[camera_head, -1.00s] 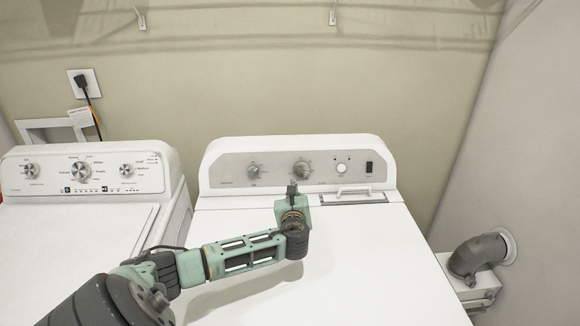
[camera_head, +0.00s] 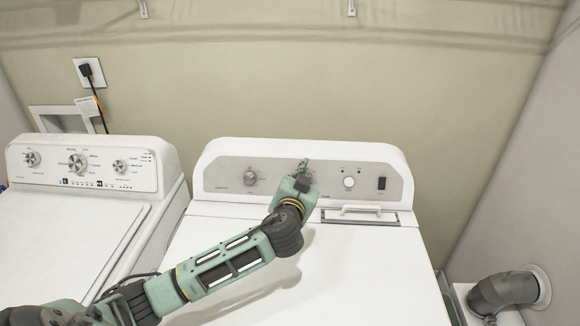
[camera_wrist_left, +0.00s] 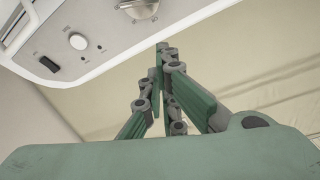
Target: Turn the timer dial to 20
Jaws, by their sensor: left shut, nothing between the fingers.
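The right-hand dryer's control panel (camera_head: 222,175) carries two silver dials. The left dial (camera_head: 250,177) is in plain sight in the head view. The larger middle dial is mostly hidden there behind my left gripper (camera_head: 303,164). In the wrist view, the middle dial (camera_wrist_left: 139,8) shows partly at the top edge, with small markings around it too small to read. My left gripper also shows in the wrist view (camera_wrist_left: 163,47), shut and empty. Its fingertips appear apart from the dial there. My right gripper is not in view.
A white button (camera_head: 349,183), a black switch (camera_head: 382,183) and a handle (camera_head: 361,209) lie right of the middle dial. A washer (camera_head: 60,235) with several dials stands to the left. The dryer's top (camera_head: 360,270) is clear.

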